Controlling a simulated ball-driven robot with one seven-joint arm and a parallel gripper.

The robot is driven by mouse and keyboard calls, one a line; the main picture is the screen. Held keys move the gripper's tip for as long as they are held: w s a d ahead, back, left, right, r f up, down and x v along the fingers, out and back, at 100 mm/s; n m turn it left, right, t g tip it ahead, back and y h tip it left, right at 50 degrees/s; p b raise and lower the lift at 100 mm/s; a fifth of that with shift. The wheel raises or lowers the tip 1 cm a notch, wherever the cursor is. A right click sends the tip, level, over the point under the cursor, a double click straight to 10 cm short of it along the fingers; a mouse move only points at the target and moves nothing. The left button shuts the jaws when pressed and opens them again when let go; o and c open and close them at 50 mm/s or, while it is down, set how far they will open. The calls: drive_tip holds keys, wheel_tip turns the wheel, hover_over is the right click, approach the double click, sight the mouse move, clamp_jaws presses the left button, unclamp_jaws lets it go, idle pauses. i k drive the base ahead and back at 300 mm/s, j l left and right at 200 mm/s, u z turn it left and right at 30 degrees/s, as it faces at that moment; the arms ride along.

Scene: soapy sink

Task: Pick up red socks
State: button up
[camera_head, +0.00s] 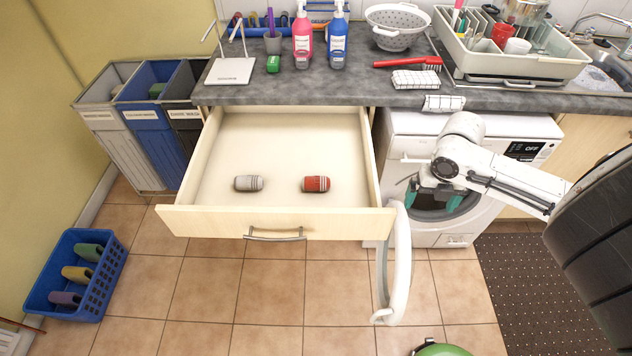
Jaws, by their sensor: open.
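The red socks (315,184) are a small rolled bundle with pale stripes. They lie in the right part of an open, pulled-out drawer (230,130). A grey rolled sock bundle (249,183) lies to their left in the same drawer. My gripper (436,197) has teal fingers and is open. It is to the right of the drawer, in front of the washing machine's round opening, well apart from the red socks. I cannot make out anything between its fingers.
The washing machine (400,122) has its door (399,270) swung open beside the drawer's right front corner. The drawer front has a metal handle (275,235). The counter holds bottles and a dish rack.

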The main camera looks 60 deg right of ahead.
sight(309, 183)
drive_tip(key=i+j, duration=0.1)
drive_tip(key=i, duration=0.9)
